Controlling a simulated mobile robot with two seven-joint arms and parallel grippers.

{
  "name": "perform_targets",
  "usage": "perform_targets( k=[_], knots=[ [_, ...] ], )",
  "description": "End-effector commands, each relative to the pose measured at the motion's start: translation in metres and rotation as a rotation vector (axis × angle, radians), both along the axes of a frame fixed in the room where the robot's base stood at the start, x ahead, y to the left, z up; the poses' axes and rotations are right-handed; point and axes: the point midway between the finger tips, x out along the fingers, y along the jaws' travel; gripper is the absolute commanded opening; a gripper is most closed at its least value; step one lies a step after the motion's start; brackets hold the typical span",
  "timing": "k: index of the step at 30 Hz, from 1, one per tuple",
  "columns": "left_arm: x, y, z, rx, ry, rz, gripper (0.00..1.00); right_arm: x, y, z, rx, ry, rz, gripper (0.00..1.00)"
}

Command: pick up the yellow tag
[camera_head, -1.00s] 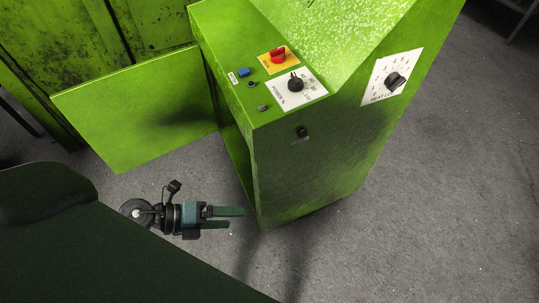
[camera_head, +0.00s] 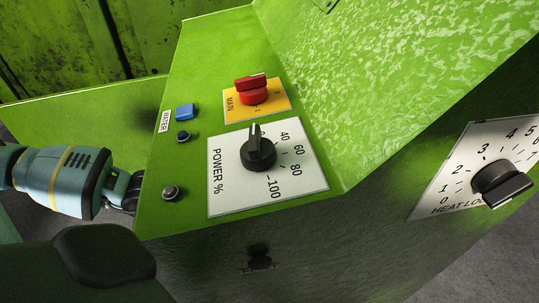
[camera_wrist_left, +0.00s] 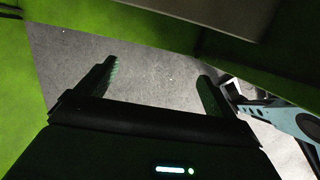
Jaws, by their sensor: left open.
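No loose yellow tag shows in either view. The only yellow piece is the plate marked MAIN (camera_head: 233,112) under the red switch, fixed flat on the console top. My left forearm (camera_head: 70,180) comes in from the left in the head view, and its wrist end passes behind the console's left edge, which hides the gripper there. In the left wrist view my left gripper (camera_wrist_left: 157,72) is open, its two dark fingers wide apart with only grey floor between them. My right gripper is not in view.
The green console (camera_head: 200,60) carries the red main switch (camera_head: 253,90), a black power knob (camera_head: 258,153), a blue button (camera_head: 185,112) and a heat knob (camera_head: 497,180) on its side. Green panels border the grey floor (camera_wrist_left: 150,60) in the left wrist view.

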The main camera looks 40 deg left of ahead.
Motion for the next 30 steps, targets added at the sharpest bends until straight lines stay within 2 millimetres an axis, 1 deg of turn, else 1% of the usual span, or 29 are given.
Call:
perform_targets(
  k=[1, 9, 11, 15, 24, 30],
  knots=[
    [-0.001, 0.001, -0.003, 0.01, 0.003, -0.008, 0.93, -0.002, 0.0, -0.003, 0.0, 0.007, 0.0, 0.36],
    [0.0, 0.002, -0.003, 0.018, 0.0, -0.015, 0.93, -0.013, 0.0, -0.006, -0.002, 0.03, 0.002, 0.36],
    [0.002, -0.001, -0.004, 0.017, -0.001, -0.015, 0.93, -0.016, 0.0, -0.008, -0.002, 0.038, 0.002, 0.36],
    [0.014, -0.01, -0.005, 0.014, -0.002, -0.013, 0.93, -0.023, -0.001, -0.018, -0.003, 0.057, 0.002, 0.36],
    [0.041, -0.033, -0.005, 0.014, -0.002, -0.013, 0.93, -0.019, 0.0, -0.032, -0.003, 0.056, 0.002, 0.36],
    [0.05, -0.041, -0.004, 0.016, 0.001, -0.013, 0.93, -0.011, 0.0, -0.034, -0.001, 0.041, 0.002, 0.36]
  ],
)
